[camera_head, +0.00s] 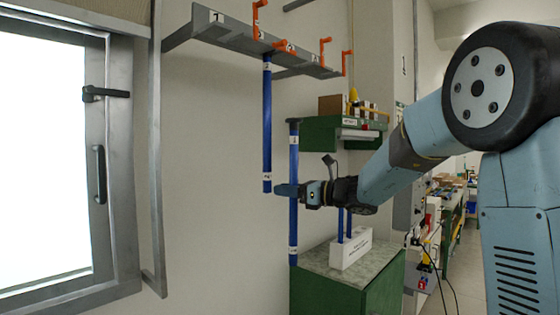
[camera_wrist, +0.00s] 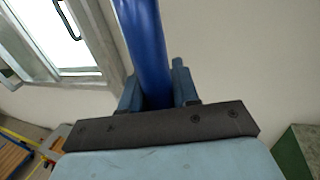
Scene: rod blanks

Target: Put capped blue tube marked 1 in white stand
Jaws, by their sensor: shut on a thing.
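My gripper (camera_head: 290,190) is shut around the middle of a long blue tube (camera_head: 293,222), held upright in the air in front of the wall. This tube has a dark cap at its top and pale labels near both ends; I cannot read its mark. In the wrist view the blue tube (camera_wrist: 145,45) stands between the fingers of my gripper (camera_wrist: 158,92). The white stand (camera_head: 351,251) is on the green cabinet, right of and beyond the held tube. Blue rods (camera_head: 340,225) stand upright in it, their upper parts hidden behind my gripper.
A grey wall rack (camera_head: 238,36) with orange hooks and numbers is above left. Another blue tube (camera_head: 267,120) hangs from it, close left of the held one. The green cabinet (camera_head: 375,290) has a bare top around the stand. A green shelf (camera_head: 322,134) with boxes is above it.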

